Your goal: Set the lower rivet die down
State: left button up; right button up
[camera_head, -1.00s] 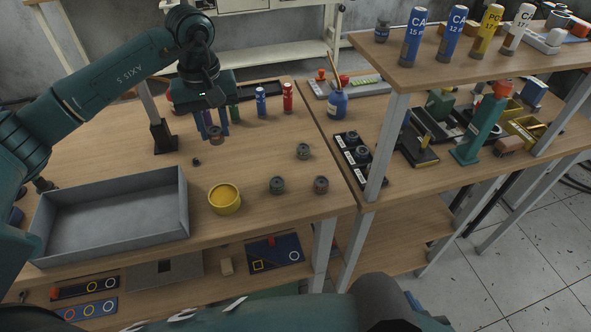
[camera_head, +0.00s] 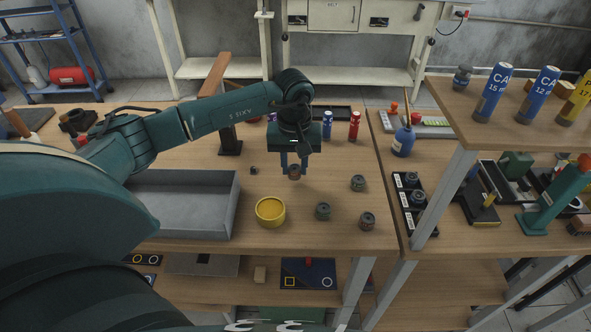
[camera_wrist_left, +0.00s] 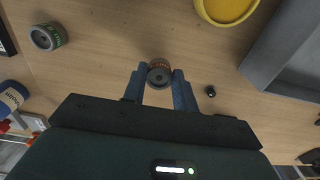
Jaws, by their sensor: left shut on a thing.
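My left gripper (camera_head: 294,168) is shut on a small dark round die with a brown band (camera_head: 294,173), near the middle of the wooden table. The left wrist view shows the same die (camera_wrist_left: 159,74) between the blue fingers of the left gripper (camera_wrist_left: 160,88). I cannot tell for sure whether its underside touches the table. Similar dark round dies stand to its right: one (camera_head: 358,183), another (camera_head: 323,211) and a third (camera_head: 367,221). One with a green band (camera_wrist_left: 47,37) shows in the left wrist view. My right gripper is not in view.
A yellow round container (camera_head: 270,223) stands in front of the held die. A grey tray (camera_head: 236,205) lies to the left. A small black part (camera_head: 253,170) is close by on the left. Blue (camera_head: 327,124) and red (camera_head: 355,126) cylinders stand behind. Bare table lies around the die.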

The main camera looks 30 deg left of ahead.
aim_at(295, 170)
pick_arm(q)
notch_tip(295, 170, down, 2)
jog(key=shift+f, duration=0.1)
jog(key=shift+f, duration=0.25)
jog(key=o, duration=0.9)
jog(key=shift+r, duration=0.1)
jog(key=shift+c, duration=0.2)
jog(key=shift+o, duration=1.1)
jog(key=shift+r, duration=0.2)
notch_tip(295, 170, up, 12)
jog(key=b, duration=0.1)
